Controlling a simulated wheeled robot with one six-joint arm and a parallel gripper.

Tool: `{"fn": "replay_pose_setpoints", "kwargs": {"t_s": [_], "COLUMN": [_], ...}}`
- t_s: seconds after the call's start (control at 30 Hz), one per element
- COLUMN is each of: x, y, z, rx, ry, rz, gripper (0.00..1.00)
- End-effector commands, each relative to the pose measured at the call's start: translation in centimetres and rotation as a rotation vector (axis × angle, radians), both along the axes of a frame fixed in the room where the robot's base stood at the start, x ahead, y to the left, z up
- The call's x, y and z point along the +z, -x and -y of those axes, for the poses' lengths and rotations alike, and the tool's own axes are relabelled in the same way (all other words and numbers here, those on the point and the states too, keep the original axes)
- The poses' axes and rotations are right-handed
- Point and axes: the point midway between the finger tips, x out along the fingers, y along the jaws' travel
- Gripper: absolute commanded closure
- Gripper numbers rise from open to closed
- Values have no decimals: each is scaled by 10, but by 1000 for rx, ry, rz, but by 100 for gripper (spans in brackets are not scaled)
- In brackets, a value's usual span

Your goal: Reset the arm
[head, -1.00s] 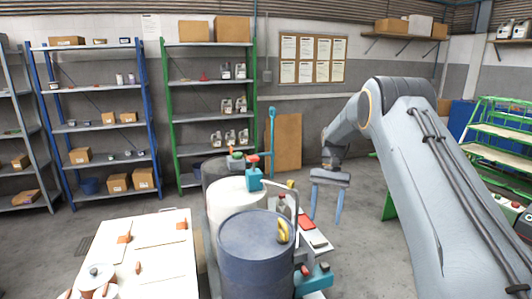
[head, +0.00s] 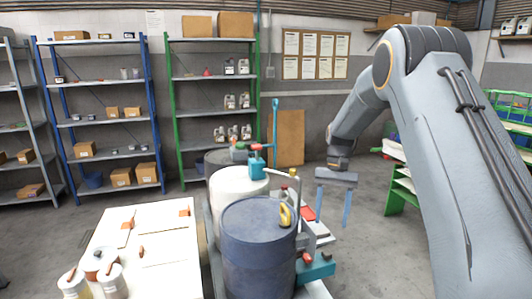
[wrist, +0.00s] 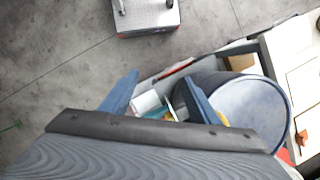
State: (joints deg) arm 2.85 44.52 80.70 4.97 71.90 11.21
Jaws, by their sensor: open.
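My gripper (head: 332,222) hangs from my raised, bent arm, right of the blue drum in the head view. Its two blue fingers point down and are spread apart with nothing between them. In the wrist view my gripper (wrist: 160,90) shows both fingers apart, with floor and part of a cluttered cart beyond them. The fingers appear clear of the drum and cart. I cannot make out a buffing brush for certain.
A blue drum (head: 258,250) and a white drum (head: 232,200) stand beside a pale table (head: 165,255) holding jars. A green rack (head: 405,190) is partly behind my arm. Shelves (head: 100,100) line the wall. Floor is open between drums and rack.

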Motion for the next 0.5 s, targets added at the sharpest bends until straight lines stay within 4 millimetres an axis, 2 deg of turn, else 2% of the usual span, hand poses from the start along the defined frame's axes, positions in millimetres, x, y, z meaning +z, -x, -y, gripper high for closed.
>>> {"fn": "replay_pose_setpoints", "kwargs": {"t_s": [0.17,0.37,0.5], "x": [-24,-59,-89], "y": [32,89,136], "z": [-4,-8,-10], "rx": [42,108,157], "ry": [9,24,34], "rz": [53,131,186], "gripper": [45,45,45]}}
